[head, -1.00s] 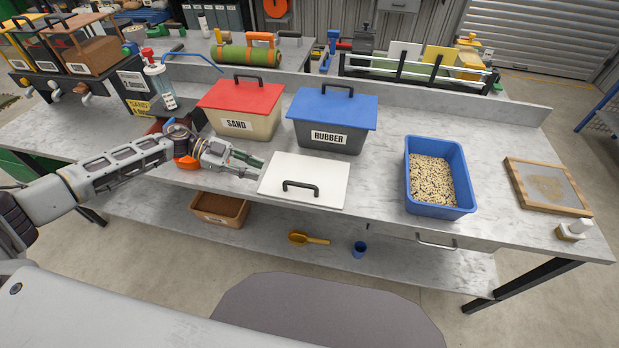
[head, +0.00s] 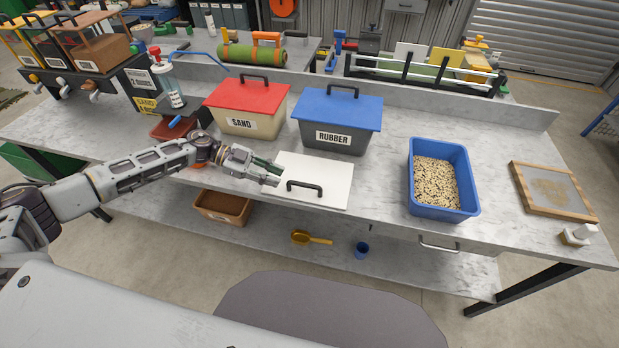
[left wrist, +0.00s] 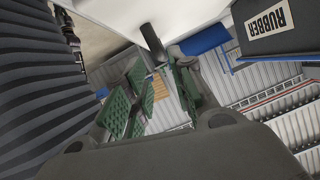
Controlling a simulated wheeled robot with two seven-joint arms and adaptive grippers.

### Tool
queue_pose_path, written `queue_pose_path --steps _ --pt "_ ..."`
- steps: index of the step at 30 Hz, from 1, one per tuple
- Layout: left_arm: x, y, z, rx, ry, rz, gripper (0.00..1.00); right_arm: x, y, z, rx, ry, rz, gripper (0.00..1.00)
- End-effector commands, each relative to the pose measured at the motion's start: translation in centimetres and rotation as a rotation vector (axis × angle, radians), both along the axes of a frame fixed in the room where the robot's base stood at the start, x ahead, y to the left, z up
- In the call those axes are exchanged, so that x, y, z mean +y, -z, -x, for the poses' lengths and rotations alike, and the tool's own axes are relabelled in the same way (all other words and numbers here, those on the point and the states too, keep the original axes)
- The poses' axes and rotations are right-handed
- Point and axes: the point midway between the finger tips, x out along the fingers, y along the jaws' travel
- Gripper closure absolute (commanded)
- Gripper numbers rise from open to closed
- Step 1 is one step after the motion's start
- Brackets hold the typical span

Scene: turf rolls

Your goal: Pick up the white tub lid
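The white tub lid (head: 325,172) lies flat on the workbench, its near side at the front edge. Its black handle (head: 304,188) faces up. The lid's white surface (left wrist: 195,10) fills the top of the left wrist view. My left gripper (head: 276,174) is over the lid's left part, just left of the handle. In the left wrist view, its green-padded fingers (left wrist: 160,76) are apart. The handle (left wrist: 151,42) shows ahead, around the gap at the fingertips; I cannot tell whether they touch it. My right gripper is not in view.
Behind the lid stand a red-lidded SAND tub (head: 240,122) and a blue-lidded RUBBER tub (head: 345,141). A blue bin of pale granules (head: 415,190) and a wooden-framed sieve (head: 520,190) stand to the right. The bench between lid and bin is clear.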

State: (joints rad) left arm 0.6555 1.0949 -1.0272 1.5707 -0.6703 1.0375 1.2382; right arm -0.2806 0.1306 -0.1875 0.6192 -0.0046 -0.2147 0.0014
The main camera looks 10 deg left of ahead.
Motion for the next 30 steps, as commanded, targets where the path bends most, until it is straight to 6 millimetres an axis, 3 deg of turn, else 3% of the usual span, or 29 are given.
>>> queue_pose_path --steps 7,23,30 --pt "-2.5 0.9 -0.1 -0.002 0.001 0.001 0.75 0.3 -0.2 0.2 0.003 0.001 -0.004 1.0" --pt "-3.1 1.2 -0.2 -0.001 0.0 0.0 0.75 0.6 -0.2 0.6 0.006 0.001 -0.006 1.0" --pt "-4.9 1.9 -0.4 -0.001 0.002 0.001 0.75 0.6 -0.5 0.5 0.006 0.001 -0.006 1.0"
